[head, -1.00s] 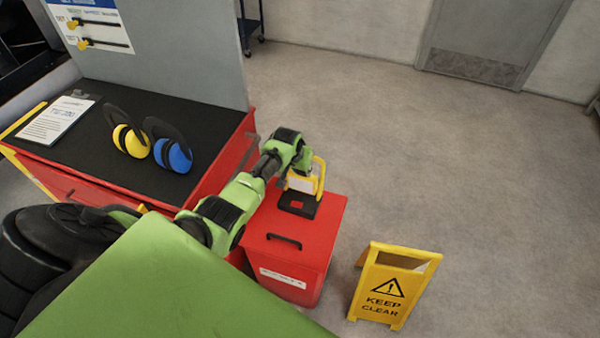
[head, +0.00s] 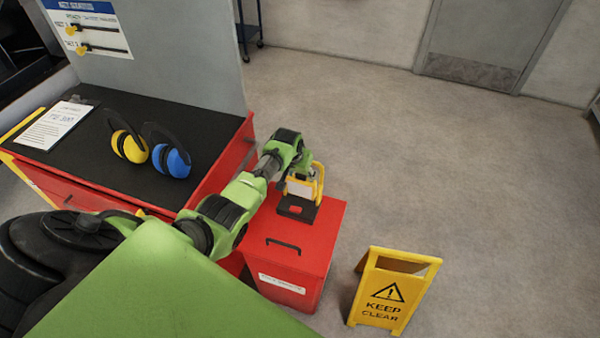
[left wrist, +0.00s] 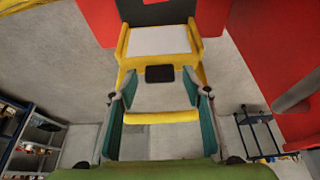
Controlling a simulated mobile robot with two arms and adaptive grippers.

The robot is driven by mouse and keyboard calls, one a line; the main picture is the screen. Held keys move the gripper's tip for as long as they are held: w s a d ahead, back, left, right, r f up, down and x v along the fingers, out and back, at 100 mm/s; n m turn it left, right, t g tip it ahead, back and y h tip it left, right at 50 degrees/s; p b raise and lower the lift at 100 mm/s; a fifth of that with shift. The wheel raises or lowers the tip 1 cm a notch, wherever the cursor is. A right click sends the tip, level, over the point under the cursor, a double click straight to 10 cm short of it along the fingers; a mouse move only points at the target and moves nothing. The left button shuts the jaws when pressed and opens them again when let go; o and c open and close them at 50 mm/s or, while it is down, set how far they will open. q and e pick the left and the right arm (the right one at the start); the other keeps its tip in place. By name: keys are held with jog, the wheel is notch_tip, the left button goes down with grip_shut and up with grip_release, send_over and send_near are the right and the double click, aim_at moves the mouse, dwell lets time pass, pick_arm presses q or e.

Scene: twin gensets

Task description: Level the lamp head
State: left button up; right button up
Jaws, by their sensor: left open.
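The lamp, with a yellow frame and a pale panel head (head: 300,187), stands on a black base (head: 296,208) on top of a red cabinet. My left gripper (head: 302,169) is at the top of the lamp, partly hidden by its own wrist. In the left wrist view the pale panel (left wrist: 158,40) lies beyond the fingers. The open left gripper (left wrist: 158,97) has its teal finger pads either side of a yellow bar (left wrist: 160,117) of the lamp. Gaps to the bar are too small to judge. My right gripper is not in view.
The red cabinet (head: 312,248) has a black handle on top. A yellow KEEP CLEAR sign (head: 390,293) stands on the floor to its right. A workbench at left holds yellow earmuffs (head: 128,147), blue earmuffs (head: 172,160) and a paper sheet (head: 57,123). The floor at right is clear.

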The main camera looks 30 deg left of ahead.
pick_arm(q)
jog(key=shift+r, duration=0.1)
jog(key=a+v, duration=0.1)
jog(key=v, duration=1)
jog(key=shift+s+d+r, duration=0.25)
jog(key=shift+d+r, duration=0.05)
jog(key=shift+d, duration=0.2)
